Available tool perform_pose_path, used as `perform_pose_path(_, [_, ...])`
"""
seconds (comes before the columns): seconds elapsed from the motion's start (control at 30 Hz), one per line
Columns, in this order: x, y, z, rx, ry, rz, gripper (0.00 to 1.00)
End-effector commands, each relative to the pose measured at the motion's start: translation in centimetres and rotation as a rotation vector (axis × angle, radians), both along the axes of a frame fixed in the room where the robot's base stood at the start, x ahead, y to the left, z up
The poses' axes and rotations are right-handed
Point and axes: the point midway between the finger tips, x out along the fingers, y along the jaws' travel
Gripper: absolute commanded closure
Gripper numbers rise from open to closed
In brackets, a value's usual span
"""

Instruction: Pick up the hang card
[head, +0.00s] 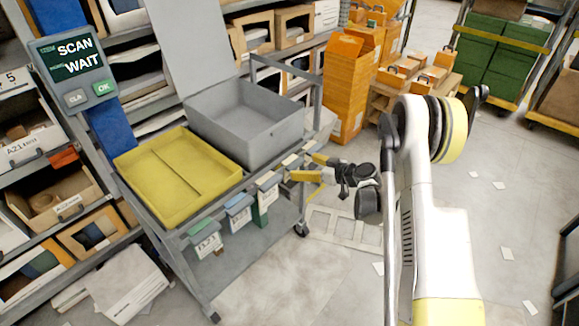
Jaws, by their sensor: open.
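Several hang cards hang from the front rail of a grey cart. The leftmost is a white card (208,244) with dark lettering under a teal clip. A second white card (240,221) hangs to its right under a blue-grey clip. A third pale tag (267,181) hangs further right, with a green piece below it. Which one the task means I cannot tell. My gripper (303,167) is open, its yellow-tipped fingers spread beside the cart's right front edge, close to the rightmost tags. Nothing shows between the fingers. Whether it touches the rail I cannot tell.
On the cart are a yellow divided tray (128,166) and an open grey bin (283,133) with a raised lid. A scan screen (75,55) stands at the left. Orange cartons (348,85) stand behind. Floor at the right is mostly clear, with scattered papers.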

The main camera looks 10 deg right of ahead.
Motion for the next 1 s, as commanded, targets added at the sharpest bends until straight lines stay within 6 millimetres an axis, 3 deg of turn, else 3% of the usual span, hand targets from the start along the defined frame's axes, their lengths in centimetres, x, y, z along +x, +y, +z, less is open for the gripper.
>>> perform_pose_path(0.33, [3.4, 2.5, -2.0, 0.0, 0.0, 0.0, 0.13])
perform_pose_path(0.57, [3.9, 2.7, -1.9, 0.0, 0.0, -0.001, 0.13])
perform_pose_path(0.6, [3.9, 2.7, -1.9, 0.0, 0.0, -0.001, 0.15])
perform_pose_path(0.7, [3.9, 2.7, -1.9, 0.0, 0.0, -0.001, 0.46])
perform_pose_path(0.73, [3.8, 2.7, -1.9, 0.0, 0.0, -0.001, 0.51])
perform_pose_path(1.0, [3.8, 2.7, -1.9, 0.0, 0.0, -0.001, 0.51])
